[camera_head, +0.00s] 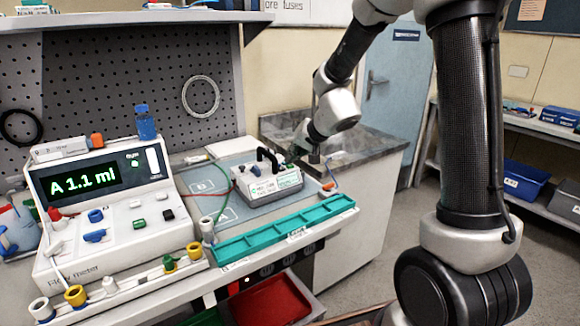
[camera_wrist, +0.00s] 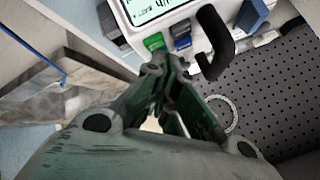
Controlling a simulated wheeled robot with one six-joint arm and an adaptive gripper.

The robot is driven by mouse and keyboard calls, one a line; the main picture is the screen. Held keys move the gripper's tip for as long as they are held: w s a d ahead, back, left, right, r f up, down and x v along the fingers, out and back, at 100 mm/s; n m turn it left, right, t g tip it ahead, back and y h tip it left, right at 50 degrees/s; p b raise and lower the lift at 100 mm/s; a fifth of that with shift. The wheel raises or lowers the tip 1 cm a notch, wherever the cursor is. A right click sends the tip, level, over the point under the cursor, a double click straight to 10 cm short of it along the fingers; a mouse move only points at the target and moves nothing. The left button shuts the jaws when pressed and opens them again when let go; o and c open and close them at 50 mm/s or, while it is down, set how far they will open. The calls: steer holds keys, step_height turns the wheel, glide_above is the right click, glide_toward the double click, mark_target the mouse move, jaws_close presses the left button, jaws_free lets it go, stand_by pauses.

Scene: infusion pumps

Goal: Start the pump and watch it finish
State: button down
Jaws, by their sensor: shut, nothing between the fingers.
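The small white pump (camera_head: 290,197) with a lit screen and a black handle stands on the bench, right of the flow meter. In the wrist view the pump (camera_wrist: 124,27) shows part of its screen, a green button (camera_wrist: 154,41), a blue button (camera_wrist: 181,29) beside it and the black handle (camera_wrist: 216,44). My gripper (camera_wrist: 168,62) is shut and empty, its fingertips close to the green button; I cannot tell whether they touch it. In the head view my gripper (camera_head: 314,157) is small and dark at the pump's right rear. The flow meter (camera_head: 120,238) displays "A 1.1 ml".
A teal tray (camera_head: 285,230) runs along the bench front. Tubes and coloured fittings lie around the flow meter. A grey pegboard (camera_head: 150,75) stands behind. A red bin (camera_head: 275,300) sits below. Shelves with blue bins (camera_head: 525,180) stand at the right.

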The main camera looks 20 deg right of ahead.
mark_target(293, 166)
steer(key=shift+r, duration=0.35)
step_height(293, 166, up, 5)
stand_by(0.7)
stand_by(0.5)
steer(key=s+f+g, duration=0.3)
steer(key=s, duration=0.3)
steer(key=s+d+r+n+h, duration=0.1)
steer(key=s+d+r, duration=0.2)
steer(key=s, duration=0.6)
steer(key=s+d+r+n+h, duration=0.1)
steer(key=s+d+r, duration=0.1)
steer(key=s+d, duration=0.4)
steer(key=s+d+r+n+g+h, duration=0.1)
steer(key=s+d, duration=0.4)
steer(key=s, duration=0.8)
step_height(293, 166, up, 3)
steer(key=shift+s+f+n+h, duration=0.15)
steer(key=shift+s+n+h, duration=0.1)
steer(key=shift+n+h, duration=0.25)
